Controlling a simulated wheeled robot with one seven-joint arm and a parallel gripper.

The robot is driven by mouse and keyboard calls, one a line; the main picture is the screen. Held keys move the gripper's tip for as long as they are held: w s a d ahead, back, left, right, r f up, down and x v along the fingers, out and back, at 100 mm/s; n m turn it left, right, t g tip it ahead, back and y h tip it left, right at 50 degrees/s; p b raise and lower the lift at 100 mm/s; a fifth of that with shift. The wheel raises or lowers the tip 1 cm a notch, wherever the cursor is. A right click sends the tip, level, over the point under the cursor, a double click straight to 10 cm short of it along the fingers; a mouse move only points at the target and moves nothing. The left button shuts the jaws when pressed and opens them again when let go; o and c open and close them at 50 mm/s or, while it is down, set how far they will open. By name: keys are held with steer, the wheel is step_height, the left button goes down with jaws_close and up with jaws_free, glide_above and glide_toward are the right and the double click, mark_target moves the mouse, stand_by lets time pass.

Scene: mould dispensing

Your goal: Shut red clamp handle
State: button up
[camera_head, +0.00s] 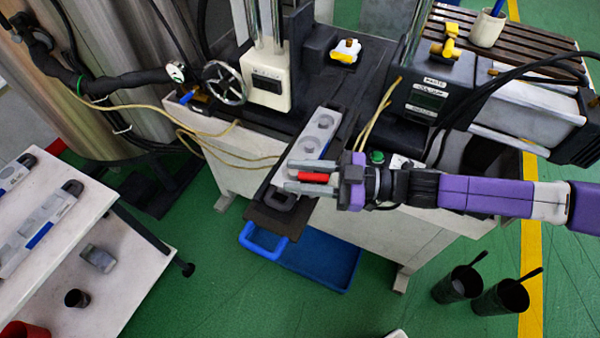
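The red clamp handle (314,177) shows as a short red bar between the two grey fingers of my gripper (305,177). One finger lies along each long side of it, with little or no gap to see. I cannot tell whether the fingers press on it or only stand around it. My gripper reaches in from the right, above the front end of a long grey mould (311,139) with round recesses. The mould lies on a dark plate at the bench's front. The clamp's base is mostly hidden under my gripper.
A handwheel (224,83) and a white column block (268,80) stand behind on the left. A labelled dark box (430,95) stands behind my arm. A blue bin (318,262) sits below the bench. A white side table (70,250) stands at left.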

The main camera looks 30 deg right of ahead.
jaws_close()
steer(key=shift+w+d+r+m+t+h+p, duration=0.1)
steer(key=shift+r+m+t+h+p, duration=0.15)
steer(key=shift+m+t+h+p, duration=0.6)
steer(key=shift+w+d+f+m+t+h+p, duration=0.1)
steer(key=shift+d+f+m+t+h+p, duration=0.05)
steer(key=shift+m+t+h+p, duration=0.5)
steer(key=shift+w+d+f+m+t+h+p, duration=0.1)
steer(key=shift+m+t+h+p, duration=0.3)
steer(key=shift+t+h+p, duration=0.35)
steer(key=shift+o, duration=1.3)
jaws_free()
